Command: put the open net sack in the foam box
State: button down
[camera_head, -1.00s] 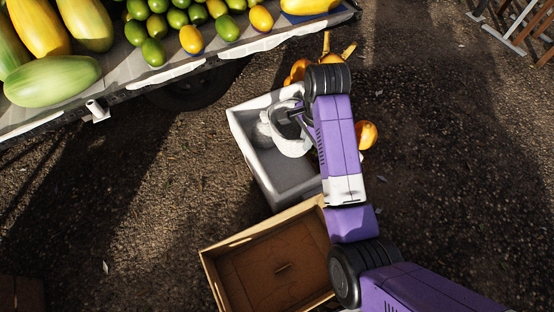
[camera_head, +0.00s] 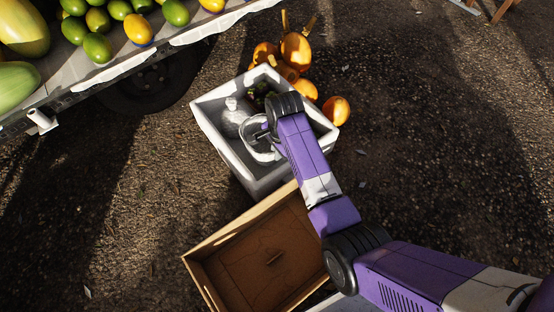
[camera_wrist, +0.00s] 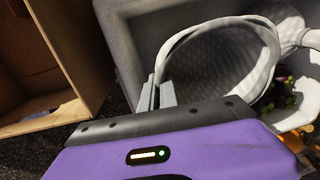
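The foam box (camera_head: 217,143) is a grey-white open box on the ground, left of my forearm. The open net sack (camera_head: 262,152) is white with a thick round rim. It is inside the box's outline, its mouth facing up; I cannot tell whether it touches the floor. My gripper (camera_head: 262,134) is over the box. In the wrist view, its grey fingers (camera_wrist: 158,94) are shut on the rim of the sack (camera_wrist: 215,57), whose mesh hangs to the right, against the grey box interior (camera_wrist: 135,40).
Another white sack (camera_head: 234,116) and dark green produce (camera_head: 259,91) are in the box's far part. A cardboard crate (camera_head: 213,283) stands in front. Orange gourds (camera_head: 296,50) lie beyond and right of the box. The fruit-laden truck bed (camera_head: 120,62) is upper left.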

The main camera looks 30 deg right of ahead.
jog(key=shift+f+b, duration=0.75)
jog(key=shift+f, duration=1.35)
jog(key=c, duration=2.1)
grip_release()
jog(key=shift+f, duration=0.2)
jog(key=shift+o, duration=0.9)
jog(key=shift+r, duration=0.1)
notch_tip(320, 180, up, 12)
jog(key=s+p, duration=0.1)
jog(key=p, duration=0.3)
jog(key=shift+d, duration=0.15)
jog(key=shift+s, duration=0.1)
